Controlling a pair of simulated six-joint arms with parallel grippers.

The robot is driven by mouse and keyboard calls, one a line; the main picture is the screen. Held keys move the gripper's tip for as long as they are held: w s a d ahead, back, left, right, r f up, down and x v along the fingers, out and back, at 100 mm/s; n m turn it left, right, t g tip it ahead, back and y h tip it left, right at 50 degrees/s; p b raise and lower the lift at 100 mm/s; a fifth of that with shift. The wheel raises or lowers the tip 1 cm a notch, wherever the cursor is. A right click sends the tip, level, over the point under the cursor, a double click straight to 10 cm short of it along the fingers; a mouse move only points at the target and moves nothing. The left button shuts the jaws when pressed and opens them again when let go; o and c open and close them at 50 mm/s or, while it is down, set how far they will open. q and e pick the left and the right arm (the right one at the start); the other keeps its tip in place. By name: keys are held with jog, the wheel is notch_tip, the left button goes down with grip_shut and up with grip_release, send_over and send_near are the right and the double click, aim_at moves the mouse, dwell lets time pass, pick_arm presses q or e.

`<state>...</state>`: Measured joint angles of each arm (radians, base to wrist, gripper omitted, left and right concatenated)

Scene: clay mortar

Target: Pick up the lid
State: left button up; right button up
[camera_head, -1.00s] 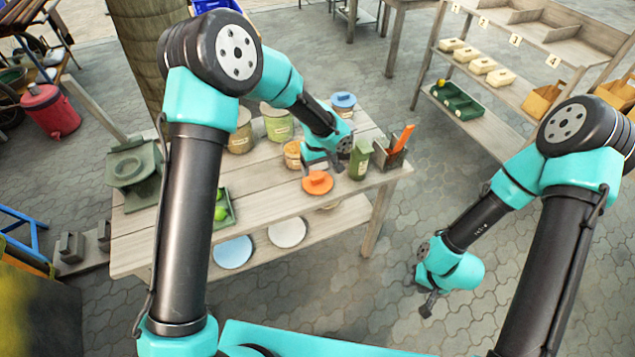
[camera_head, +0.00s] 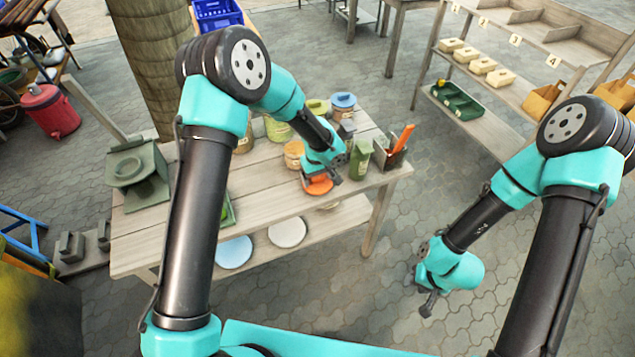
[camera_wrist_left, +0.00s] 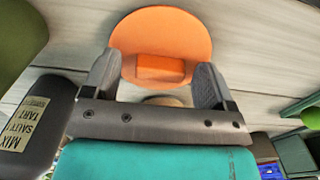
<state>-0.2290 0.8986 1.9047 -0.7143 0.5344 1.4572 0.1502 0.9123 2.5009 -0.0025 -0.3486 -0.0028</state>
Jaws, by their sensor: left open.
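The orange lid (camera_head: 319,185) lies on the wooden table near its front edge. In the left wrist view the lid (camera_wrist_left: 165,38) is a flat orange disc with a block-shaped handle (camera_wrist_left: 158,70). My left gripper (camera_wrist_left: 160,75) is open, its two fingers on either side of the handle; I cannot tell whether they touch it. In the head view my left gripper (camera_head: 320,180) is over the lid and hides part of it. My right gripper (camera_head: 428,300) hangs low over the paving at the right, away from the table; its jaws are too small to read.
A jar (camera_head: 294,152) stands just behind the lid. A green canister (camera_head: 360,160) and a holder with an orange-handled tool (camera_head: 392,150) stand to its right. A blue-lidded jar (camera_head: 344,104) is farther back.

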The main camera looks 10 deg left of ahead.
aim_at(318, 178)
pick_arm(q)
jog(key=shift+c, duration=0.2)
jog(key=c, duration=1)
jog(key=shift+o, duration=0.2)
jog(key=shift+r, duration=0.1)
jog(key=shift+r, duration=0.5)
jog(key=shift+s+r, duration=0.2)
jog(key=shift+r, duration=1.05)
jog(key=s+d+r, duration=0.1)
jog(key=s+d, duration=0.1)
jog(key=s, duration=1.3)
jog(key=shift+s+d+r, duration=0.15)
jog(key=shift+s+d, duration=0.05)
jog(key=shift+d, duration=0.2)
